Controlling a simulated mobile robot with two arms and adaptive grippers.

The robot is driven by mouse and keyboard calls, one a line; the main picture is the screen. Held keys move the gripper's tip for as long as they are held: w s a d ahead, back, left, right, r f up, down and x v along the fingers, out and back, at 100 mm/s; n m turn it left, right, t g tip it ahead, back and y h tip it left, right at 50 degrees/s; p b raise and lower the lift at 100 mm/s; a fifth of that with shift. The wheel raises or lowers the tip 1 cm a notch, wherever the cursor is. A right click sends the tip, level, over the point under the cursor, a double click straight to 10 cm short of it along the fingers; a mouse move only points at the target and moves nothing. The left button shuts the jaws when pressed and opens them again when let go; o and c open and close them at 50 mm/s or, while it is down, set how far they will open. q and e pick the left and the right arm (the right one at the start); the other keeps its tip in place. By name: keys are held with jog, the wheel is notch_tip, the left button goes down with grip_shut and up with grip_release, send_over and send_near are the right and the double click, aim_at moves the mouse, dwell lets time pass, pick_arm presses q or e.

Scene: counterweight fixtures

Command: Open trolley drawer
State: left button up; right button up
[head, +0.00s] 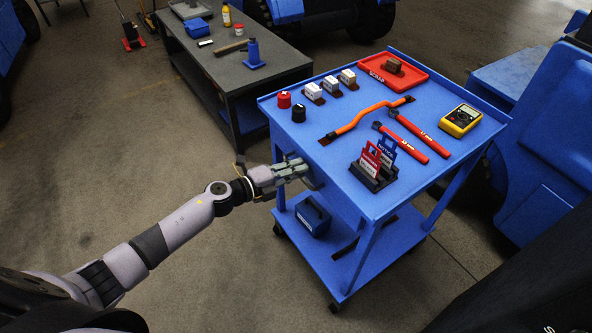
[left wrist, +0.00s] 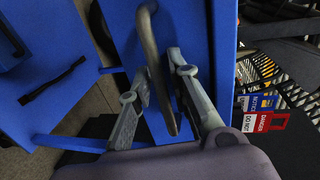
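The blue trolley (head: 440,95) stands to the right of centre in the head view. My left gripper (head: 303,171) is at its near left side, just below the top's edge, and covers the drawer handle there. In the left wrist view, the blue drawer front (left wrist: 192,25) carries a grey bar handle (left wrist: 150,45). The two fingers of my left gripper (left wrist: 158,72) are apart, one on each side of the bar. I cannot tell whether either finger touches it. No open gap shows at the drawer. My right gripper is in neither view.
The trolley top holds a red tray (head: 376,72), an orange cable, red tools, a yellow multimeter (head: 461,119) and a tag stand (head: 372,178). A blue box (head: 313,216) is on the lower shelf. A dark workbench (head: 215,70) stands behind left. Floor left of the trolley is clear.

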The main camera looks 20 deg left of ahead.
pick_arm(q)
jog(key=shift+c, duration=0.3)
grip_shut()
dwell(0.5)
